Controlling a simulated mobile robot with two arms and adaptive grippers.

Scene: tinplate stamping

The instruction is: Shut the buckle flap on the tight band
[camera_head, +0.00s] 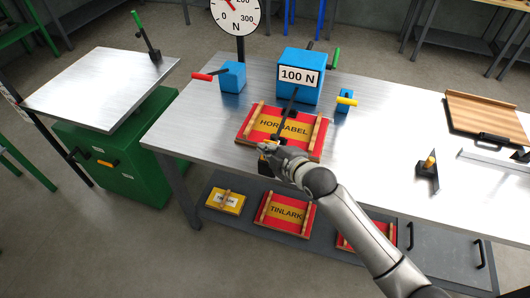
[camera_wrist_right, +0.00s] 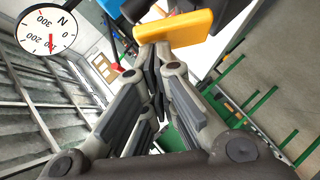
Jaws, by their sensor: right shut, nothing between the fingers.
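A red and yellow box marked HORNABEL (camera_head: 249,126) lies on the metal bench, with a wooden strip along each side. A dark band (camera_head: 291,103) runs over its middle from the blue 100 N unit (camera_head: 293,91). A yellow flap (camera_wrist_right: 176,32) shows large at the fingertips in the wrist view. In the head view the buckle area at the box's front is mostly hidden by my right gripper (camera_head: 268,152). In the wrist view that gripper (camera_wrist_right: 155,62) is shut and empty, its tips close below the flap; I cannot tell whether they touch. My left gripper is out of view.
A round dial (camera_head: 235,14) stands behind the bench. A red-handled blue block (camera_head: 232,78) and a yellow-handled one (camera_head: 345,103) flank the 100 N unit. More boxes, including TINLARK (camera_head: 285,214), lie on the lower shelf.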

